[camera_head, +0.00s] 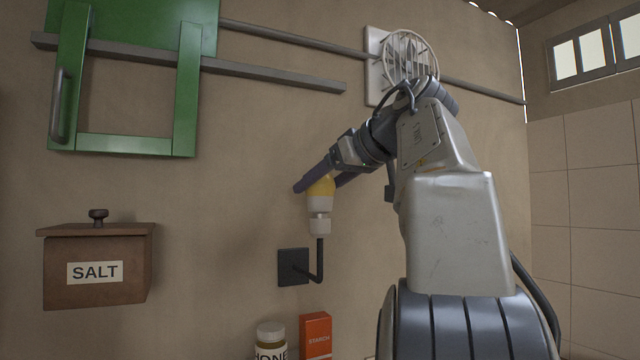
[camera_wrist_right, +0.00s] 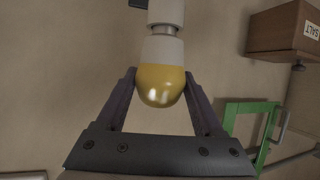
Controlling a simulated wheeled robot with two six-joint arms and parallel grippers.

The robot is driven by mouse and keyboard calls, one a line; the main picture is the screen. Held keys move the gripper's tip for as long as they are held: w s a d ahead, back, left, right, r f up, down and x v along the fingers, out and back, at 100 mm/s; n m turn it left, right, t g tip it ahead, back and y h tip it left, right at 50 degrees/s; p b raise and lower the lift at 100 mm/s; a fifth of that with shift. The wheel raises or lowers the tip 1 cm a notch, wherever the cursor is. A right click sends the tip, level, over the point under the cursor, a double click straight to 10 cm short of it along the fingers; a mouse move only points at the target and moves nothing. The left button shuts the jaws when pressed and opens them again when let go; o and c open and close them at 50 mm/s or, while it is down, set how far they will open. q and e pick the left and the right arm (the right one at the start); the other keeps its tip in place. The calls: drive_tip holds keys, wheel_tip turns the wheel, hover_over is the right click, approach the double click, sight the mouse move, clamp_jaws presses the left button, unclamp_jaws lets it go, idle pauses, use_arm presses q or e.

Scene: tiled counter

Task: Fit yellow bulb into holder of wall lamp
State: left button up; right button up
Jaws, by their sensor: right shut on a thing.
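The yellow bulb (camera_head: 322,188) has a yellow dome and a white lower part, and it stands upright with the dome up. My right gripper (camera_head: 319,184) is shut on it from above, a finger on each side of the dome. In the right wrist view, the gripper (camera_wrist_right: 160,76) and the yellow dome (camera_wrist_right: 160,86) show close up. The white holder (camera_head: 320,224) of the wall lamp is right below the bulb and in line with it. A narrow metal band shows between bulb and holder (camera_wrist_right: 165,12), so I cannot tell how deep the base sits. My left gripper is not in view.
The lamp's dark bent arm comes from a square wall plate (camera_head: 292,267). A honey jar (camera_head: 270,341) and a starch box (camera_head: 316,336) stand below. A salt box (camera_head: 97,266) and green cabinet (camera_head: 125,143) are left, a round fan (camera_head: 409,56) above. The wall around the lamp is clear.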

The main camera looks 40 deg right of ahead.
drive_tip(key=shift+f, duration=0.2)
idle(0.5)
drive_tip(key=o, duration=1.4)
drive_tip(key=shift+s, duration=0.1)
drive_tip(key=p+v, duration=0.1)
drive_tip(key=v, duration=0.9)
drive_tip(key=shift+s+r, duration=0.1)
